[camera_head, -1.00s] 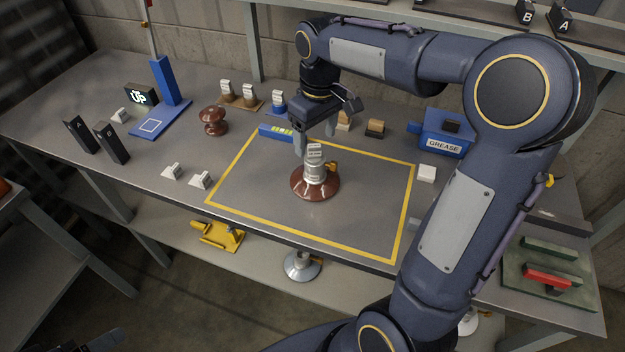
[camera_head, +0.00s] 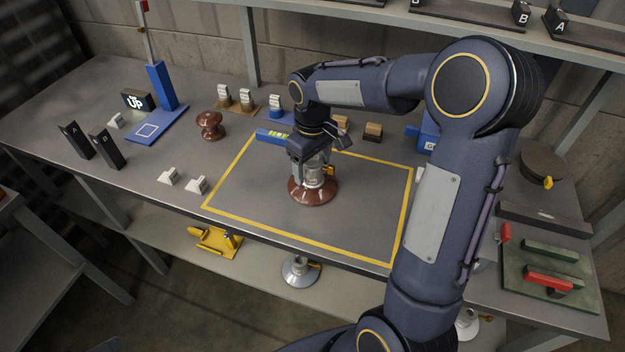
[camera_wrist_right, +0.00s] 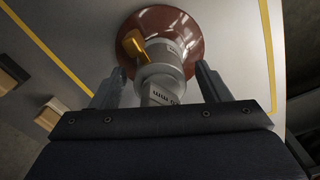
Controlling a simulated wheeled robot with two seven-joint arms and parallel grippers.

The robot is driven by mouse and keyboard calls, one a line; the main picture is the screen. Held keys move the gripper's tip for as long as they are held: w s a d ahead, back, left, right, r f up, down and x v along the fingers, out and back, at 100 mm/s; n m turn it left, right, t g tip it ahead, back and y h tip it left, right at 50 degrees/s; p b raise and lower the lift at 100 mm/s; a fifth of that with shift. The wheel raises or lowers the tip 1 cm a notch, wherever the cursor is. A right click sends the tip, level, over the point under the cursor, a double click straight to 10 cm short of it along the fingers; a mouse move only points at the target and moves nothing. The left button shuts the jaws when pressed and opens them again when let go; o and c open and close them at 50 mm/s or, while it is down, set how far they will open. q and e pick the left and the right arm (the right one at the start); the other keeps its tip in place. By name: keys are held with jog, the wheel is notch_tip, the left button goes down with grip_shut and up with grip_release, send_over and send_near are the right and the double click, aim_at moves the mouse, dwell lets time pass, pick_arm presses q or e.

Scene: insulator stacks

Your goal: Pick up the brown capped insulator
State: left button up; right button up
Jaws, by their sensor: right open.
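The brown capped insulator (camera_head: 313,191) stands upright inside the yellow outline on the bench, with a wide glossy brown disc below and a grey metal cap on top. In the right wrist view the insulator (camera_wrist_right: 200,33) shows its brown disc, printed grey cap and a small yellow-orange piece at the side. My right gripper (camera_head: 314,168) points down over the cap. In the right wrist view its fingers (camera_wrist_right: 158,82) are open, one on each side of the cap. Whether they touch it I cannot tell. My left gripper is not clearly in view.
Another brown insulator (camera_head: 209,125) stands left of the outline. A blue stand (camera_head: 161,87), dark blocks marked A and B, and white pieces (camera_head: 196,186) are further left. Small blocks (camera_head: 373,131) sit behind. A green tray (camera_head: 550,275) is at right.

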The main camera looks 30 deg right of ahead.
grip_shut()
dwell(0.3)
jog(key=shift+w+r, duration=0.1)
jog(key=shift+r, duration=0.1)
jog(key=shift+r, duration=0.95)
jog(key=s+a+r, duration=0.9)
jog(key=a+r, duration=0.1)
jog(key=shift+s+a+r, duration=0.2)
jog(key=shift+a+r, duration=0.15)
jog(key=shift+r, duration=0.05)
